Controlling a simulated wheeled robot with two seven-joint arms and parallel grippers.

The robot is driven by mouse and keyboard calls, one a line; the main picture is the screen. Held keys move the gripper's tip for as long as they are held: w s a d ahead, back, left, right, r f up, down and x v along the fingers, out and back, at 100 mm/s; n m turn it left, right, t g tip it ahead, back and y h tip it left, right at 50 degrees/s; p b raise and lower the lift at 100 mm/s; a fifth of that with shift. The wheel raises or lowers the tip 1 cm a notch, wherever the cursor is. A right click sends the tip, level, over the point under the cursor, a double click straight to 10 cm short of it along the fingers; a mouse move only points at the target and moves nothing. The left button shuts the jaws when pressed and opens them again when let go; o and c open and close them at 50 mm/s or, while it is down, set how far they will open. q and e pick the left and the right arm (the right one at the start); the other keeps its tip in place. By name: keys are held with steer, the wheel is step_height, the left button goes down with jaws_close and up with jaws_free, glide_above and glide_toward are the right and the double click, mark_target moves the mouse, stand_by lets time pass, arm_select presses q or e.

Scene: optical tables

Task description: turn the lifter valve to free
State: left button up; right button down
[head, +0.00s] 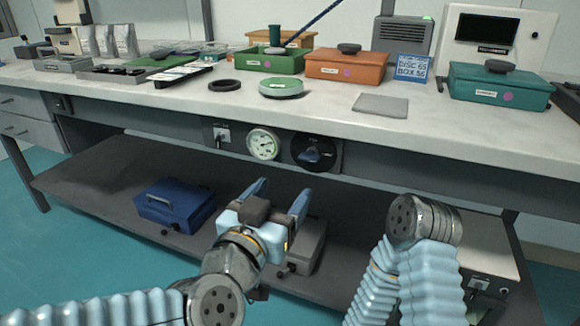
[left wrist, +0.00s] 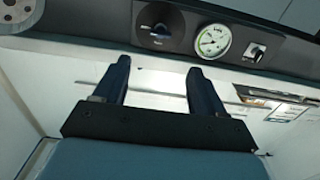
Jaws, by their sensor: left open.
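The lifter valve (head: 312,153) is a dark round dial with a blue-grey handle, set in the front panel below the tabletop. It also shows at the top of the left wrist view (left wrist: 160,30); its labels are too small to read. My left gripper (head: 281,195) is open and empty, below and slightly left of the valve in the head view, apart from it. In the left wrist view its two fingers (left wrist: 160,68) point up toward the panel, with the valve beyond the gap. My right arm shows at lower right, but its gripper is out of view.
A white pressure gauge (head: 263,144) and a small switch (head: 222,135) sit left of the valve. The tabletop (head: 330,115) overhangs above. On the lower shelf stand a blue box (head: 174,205) and a grey box (head: 306,247) close to my left gripper.

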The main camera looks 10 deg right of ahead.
mark_target(307, 159)
arm_select(q)
steer(key=x, duration=1.3)
steer(key=shift+d+f, duration=0.1)
steer(key=c, duration=1.1)
steer(key=shift+o, duration=0.2)
